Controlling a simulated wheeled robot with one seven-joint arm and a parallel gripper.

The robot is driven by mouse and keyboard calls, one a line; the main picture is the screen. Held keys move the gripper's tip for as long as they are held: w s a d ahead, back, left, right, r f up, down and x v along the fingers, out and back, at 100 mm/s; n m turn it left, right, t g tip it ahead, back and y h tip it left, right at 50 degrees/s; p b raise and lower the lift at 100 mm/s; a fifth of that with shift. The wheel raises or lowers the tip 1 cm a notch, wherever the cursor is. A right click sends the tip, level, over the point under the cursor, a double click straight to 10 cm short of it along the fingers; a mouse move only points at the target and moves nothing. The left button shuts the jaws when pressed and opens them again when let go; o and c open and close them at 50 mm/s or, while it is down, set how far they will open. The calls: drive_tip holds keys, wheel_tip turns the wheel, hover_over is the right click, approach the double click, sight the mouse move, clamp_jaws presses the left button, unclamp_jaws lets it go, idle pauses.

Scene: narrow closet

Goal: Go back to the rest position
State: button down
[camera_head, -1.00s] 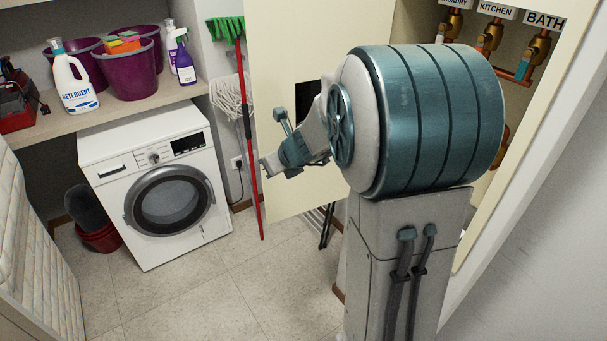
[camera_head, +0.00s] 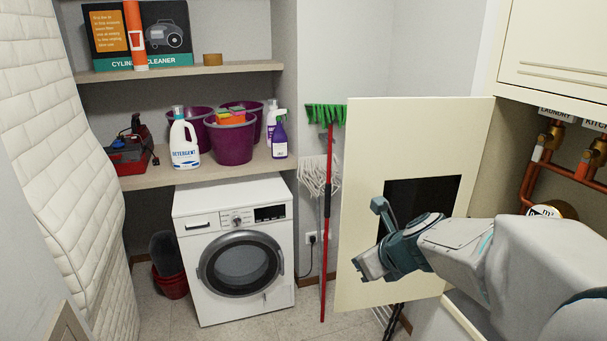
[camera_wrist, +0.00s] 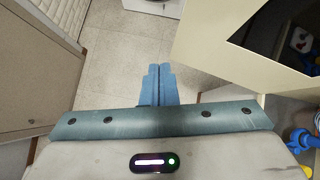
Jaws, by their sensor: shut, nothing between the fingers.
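My gripper (camera_head: 366,266) is in the right half of the head view, in front of the open cream cabinet door (camera_head: 365,140). In the wrist view its two blue fingers (camera_wrist: 158,70) are together, with nothing between them, above the tiled floor. My arm reaches in from the lower right of the head view.
The cream door also shows in the wrist view (camera_wrist: 215,60), to the right of the fingers. Copper pipes (camera_head: 530,180) are at the right. A washing machine (camera_head: 235,250), a red-handled broom (camera_head: 327,220) and a shelf (camera_head: 150,178) stand beyond. Floor (camera_wrist: 115,60) below the fingers is clear.

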drive_tip(key=s+a+f+n+g+h+b, duration=0.1)
drive_tip(key=s+n+g, duration=0.1)
drive_tip(key=s+n, duration=0.7)
drive_tip(key=s+a+f+n+g+h+b, duration=0.1)
drive_tip(key=s+n, duration=0.8)
drive_tip(key=n, duration=1.2)
drive_tip(key=shift+f+g+h, duration=0.6)
drive_tip(key=shift+f+g, duration=0.05)
drive_tip(key=shift+g, duration=0.05)
drive_tip(key=shift+s+a, duration=0.1)
drive_tip(key=shift+a, duration=0.05)
